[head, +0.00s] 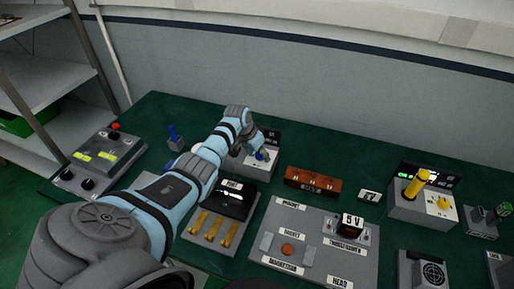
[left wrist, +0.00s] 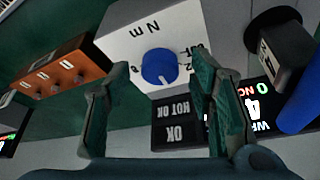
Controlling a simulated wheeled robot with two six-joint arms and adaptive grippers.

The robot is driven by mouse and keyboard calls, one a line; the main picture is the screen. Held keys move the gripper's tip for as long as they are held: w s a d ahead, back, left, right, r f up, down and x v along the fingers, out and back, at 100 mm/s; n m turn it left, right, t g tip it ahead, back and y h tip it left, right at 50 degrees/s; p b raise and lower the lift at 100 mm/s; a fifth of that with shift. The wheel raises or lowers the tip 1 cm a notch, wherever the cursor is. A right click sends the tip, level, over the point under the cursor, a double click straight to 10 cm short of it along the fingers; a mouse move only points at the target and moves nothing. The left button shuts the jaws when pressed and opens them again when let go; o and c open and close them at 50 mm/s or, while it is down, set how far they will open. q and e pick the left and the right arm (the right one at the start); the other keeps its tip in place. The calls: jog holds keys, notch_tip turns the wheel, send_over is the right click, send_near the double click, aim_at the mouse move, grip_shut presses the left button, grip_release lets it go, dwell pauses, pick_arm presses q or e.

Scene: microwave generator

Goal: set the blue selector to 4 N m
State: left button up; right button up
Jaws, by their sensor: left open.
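The blue selector (left wrist: 158,66) is a round knob on a light grey box marked "N m" (left wrist: 150,28). A small pale mark shows near the knob's lower edge in the left wrist view. The numbers around it are partly hidden, so I cannot tell which one it points at. My left gripper (left wrist: 160,78) is open, with a green-padded finger on each side of the knob in that view. I cannot tell whether either finger touches it. In the head view the left gripper (head: 259,151) is over the box, and the selector is mostly covered. My right gripper does not show.
A panel with brass levers (head: 211,225) is in front. A yellow-handled unit (head: 424,203) stands farther right.

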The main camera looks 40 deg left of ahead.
pick_arm(q)
jog(key=v, duration=1.1)
jog(key=shift+r, duration=0.35)
jog(key=shift+s, duration=0.1)
